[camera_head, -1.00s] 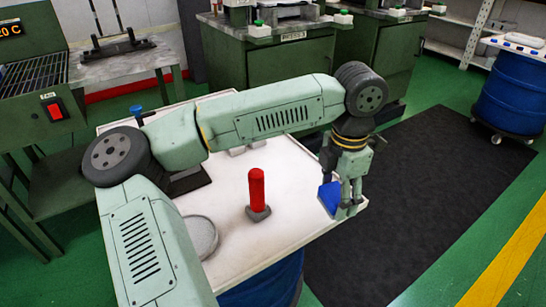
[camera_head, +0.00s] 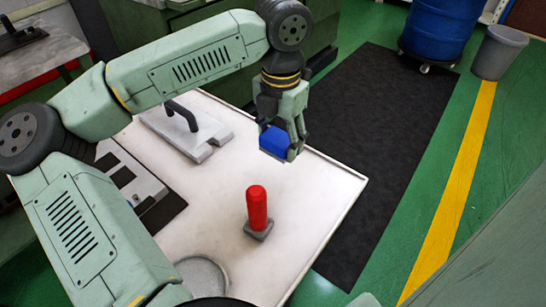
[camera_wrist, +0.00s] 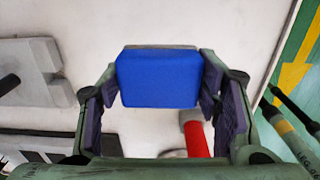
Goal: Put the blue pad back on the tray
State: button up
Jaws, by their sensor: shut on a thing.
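The blue pad (camera_head: 274,141) is held between the fingers of my gripper (camera_head: 283,140). In the wrist view the blue pad (camera_wrist: 158,79) fills the space between the two dark finger pads of my gripper (camera_wrist: 160,95), which touch its sides. The pad is over the white tray top (camera_head: 310,200), near its right part; whether it touches the surface I cannot tell. A red-handled tool (camera_head: 257,207) with a grey base stands upright on the tray, nearer the front than the pad. The red handle (camera_wrist: 196,138) also shows below the pad in the wrist view.
A grey plate with a black handle (camera_head: 190,135) lies on the tray left of my gripper. A round grey dish (camera_head: 203,275) is at the front. A dark floor mat (camera_head: 375,150) and blue drum (camera_head: 440,28) are to the right. The tray's right side is clear.

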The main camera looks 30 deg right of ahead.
aim_at(279, 137)
notch_tip(279, 137, down, 6)
jog(key=shift+f+p, duration=0.1)
jog(key=shift+p, duration=0.3)
jog(key=shift+f, duration=0.15)
jog(key=shift+f+b, duration=0.2)
jog(key=shift+b, duration=0.1)
jog(key=o, duration=1)
jog(key=shift+r, duration=0.1)
notch_tip(279, 137, up, 12)
jog(key=shift+r+b, duration=0.15)
jog(key=shift+b, duration=0.15)
